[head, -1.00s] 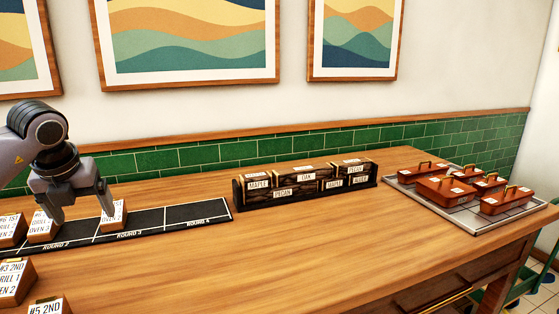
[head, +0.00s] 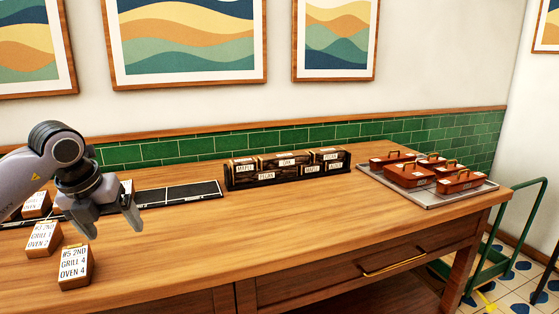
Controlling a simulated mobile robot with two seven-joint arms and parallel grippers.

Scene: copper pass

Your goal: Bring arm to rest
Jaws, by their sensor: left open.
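My left gripper (head: 112,228) is open and empty, with its fingers pointing down above the wooden counter (head: 240,240) at the left. A further block is mostly hidden behind the gripper. My right gripper is not in view.
A dark rack of labelled wood boxes (head: 288,177) stands at the counter's back middle. A grey tray (head: 440,199) with several copper pans (head: 410,175) sits at the right end. A green cart (head: 490,250) stands on the floor at the right. The counter's middle front is clear.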

